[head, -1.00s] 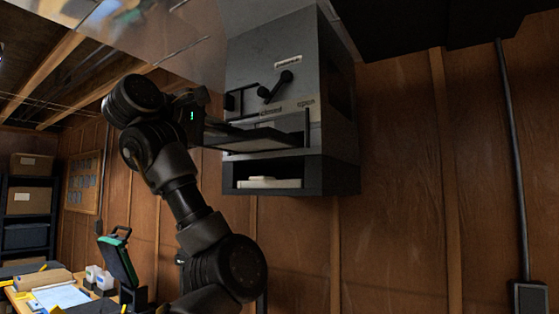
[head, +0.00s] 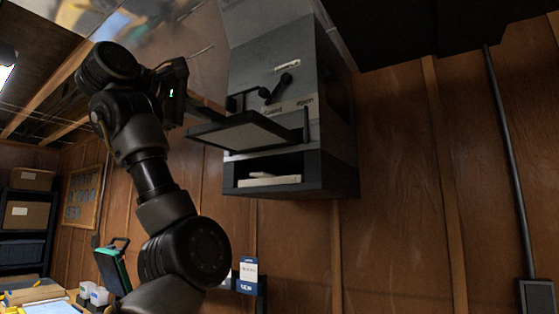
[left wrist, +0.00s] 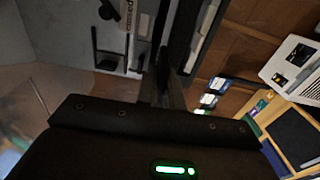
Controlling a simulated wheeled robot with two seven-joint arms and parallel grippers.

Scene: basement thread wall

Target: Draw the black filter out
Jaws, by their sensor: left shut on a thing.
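The black filter (head: 238,134) is a flat panel with a black frame and a grey face. In the head view it sticks out to the left from the front of the grey wall cabinet (head: 270,62), tilted, its right end still at the slot. My left gripper (head: 205,104) is at the filter's outer end and shut on it. In the left wrist view, the fingers (left wrist: 166,88) reach up to the filter (left wrist: 192,40), which runs up out of the picture. The exact grip is dark and hard to see. My right gripper is not in view.
Below the slot, an open cabinet bay (head: 270,170) holds a pale flat item. A black lever (head: 277,88) is on the cabinet front. A blue-and-white box (head: 248,275) shows low down. Shelves with boxes (head: 30,215) stand far left.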

